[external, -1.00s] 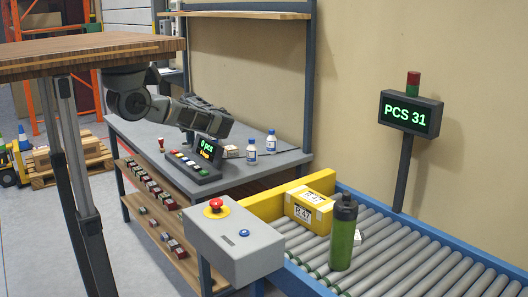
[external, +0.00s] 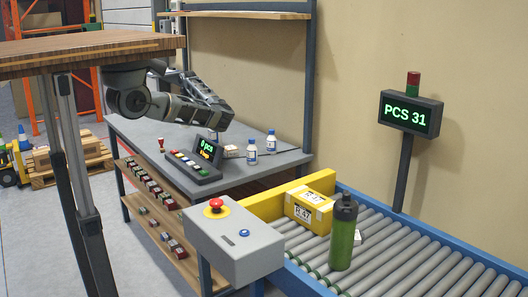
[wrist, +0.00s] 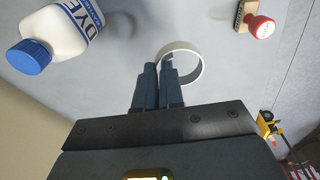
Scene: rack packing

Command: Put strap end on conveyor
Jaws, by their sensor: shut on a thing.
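In the wrist view, my gripper (wrist: 160,72) has its two dark fingers close together, shut on a pale ring-shaped loop (wrist: 203,66), which looks like the strap end. The loop stands out to the right of the fingertips, above the grey bench. The conveyor (external: 440,272), with grey rollers and a blue frame, is at the lower right of the external view. My arm is over the bench, well to the left of the conveyor. The loop cannot be made out in the external view.
On the conveyor stand a yellow box (external: 297,210), a green bottle (external: 343,245) and a small white box. A control box with a red button (external: 214,205) stands before it. The bench holds a display panel (external: 207,150), white bottles (wrist: 62,32) and a stamp (wrist: 260,26). Rollers at right are clear.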

